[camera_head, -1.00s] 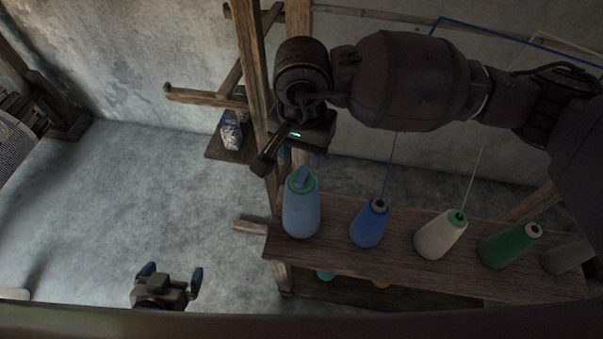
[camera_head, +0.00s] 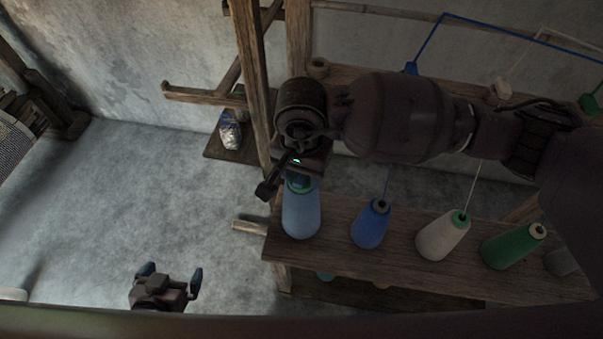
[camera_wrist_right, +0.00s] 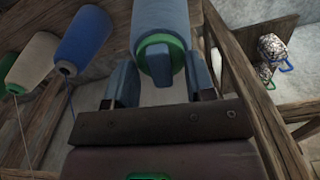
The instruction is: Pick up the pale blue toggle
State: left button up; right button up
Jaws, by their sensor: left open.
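The pale blue toggle (camera_wrist_right: 161,68) stands at the green-ringed end of a large light blue yarn cone (camera_head: 301,215) on the wooden shelf. My right gripper (camera_wrist_right: 162,84) is open, with one finger on each side of the toggle and visible gaps between. My left gripper (camera_head: 168,278) is open and empty, low over the floor at the bottom left.
A blue cone (camera_head: 371,225), a cream cone (camera_head: 442,236) and a green cone (camera_head: 512,246) stand along the shelf (camera_head: 400,270) to the right. A wooden post (camera_head: 252,90) rises close to my right gripper.

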jog(key=shift+s+f, duration=0.15)
jog(key=shift+f, duration=0.05)
grip_shut()
jog(key=shift+r, duration=0.1)
jog(key=shift+r, duration=0.35)
notch_tip(320, 180, up, 20)
jog(key=p, duration=0.2)
jog(key=shift+f, duration=0.25)
